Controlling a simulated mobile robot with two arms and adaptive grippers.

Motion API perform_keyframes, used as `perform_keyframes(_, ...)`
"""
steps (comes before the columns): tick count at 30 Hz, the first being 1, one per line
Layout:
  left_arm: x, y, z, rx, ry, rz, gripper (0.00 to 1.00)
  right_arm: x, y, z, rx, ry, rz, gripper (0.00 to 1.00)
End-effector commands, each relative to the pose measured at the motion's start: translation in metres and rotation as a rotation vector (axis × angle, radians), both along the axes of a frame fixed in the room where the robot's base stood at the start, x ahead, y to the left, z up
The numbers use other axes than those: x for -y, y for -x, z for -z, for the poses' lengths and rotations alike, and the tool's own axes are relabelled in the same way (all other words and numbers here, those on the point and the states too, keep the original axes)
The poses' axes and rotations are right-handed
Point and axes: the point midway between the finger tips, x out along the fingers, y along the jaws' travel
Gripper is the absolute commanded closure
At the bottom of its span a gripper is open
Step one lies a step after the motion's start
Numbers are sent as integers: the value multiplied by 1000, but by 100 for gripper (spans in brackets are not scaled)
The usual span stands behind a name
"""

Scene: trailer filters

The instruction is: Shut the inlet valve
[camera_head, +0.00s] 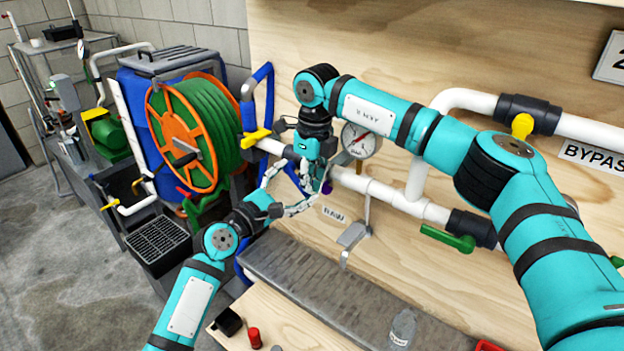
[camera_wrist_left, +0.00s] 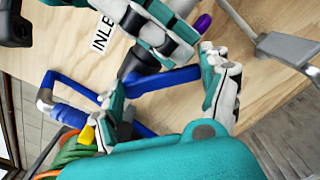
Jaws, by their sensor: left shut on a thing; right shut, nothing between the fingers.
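A blue handle (camera_wrist_left: 165,78) with a dark body behind it lies beside a label (camera_wrist_left: 103,32) reading "INLE" in the left wrist view; I take it as the inlet valve's lever. In the head view it shows as a blue piece (camera_head: 293,173), partly hidden by both hands. My left gripper (camera_head: 298,184) has its fingers on either side of this handle and is shut on it. Its fingers also show in the left wrist view (camera_wrist_left: 160,76). My right gripper (camera_head: 318,182) is shut and empty, pointing down just above and behind the left fingers, very close to them.
A yellow lever (camera_head: 255,137) sits on the white pipe at left. A purple part (camera_head: 327,187) is beside my right gripper. A hose reel (camera_head: 190,130) stands left.

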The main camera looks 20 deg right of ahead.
Motion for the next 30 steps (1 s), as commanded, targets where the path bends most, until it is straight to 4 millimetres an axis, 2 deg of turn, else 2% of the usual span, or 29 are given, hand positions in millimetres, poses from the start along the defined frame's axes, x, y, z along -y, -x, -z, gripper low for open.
perform_keyframes(5, 6, 4, -2, -1, 6, 14, 79, -3, 1, 6, -5, 0, -4, 100)
perform_keyframes(6, 6, 5, -2, -2, 8, 14, 18, -3, 1, 6, -6, -1, -5, 100)
perform_keyframes(10, 6, 4, -2, -1, 7, 13, 1, -3, 1, 6, -7, -1, -5, 100)
perform_keyframes(20, 2, 4, -2, 0, 5, 9, 0, -2, 0, 4, -4, 1, -2, 100)
perform_keyframes(25, -11, 15, -1, 1, 5, 8, 0, -1, 0, 3, -4, 2, -1, 100)
perform_keyframes(30, -33, 32, -1, 1, 5, 9, 0, -1, 0, 3, -4, 2, -1, 100)
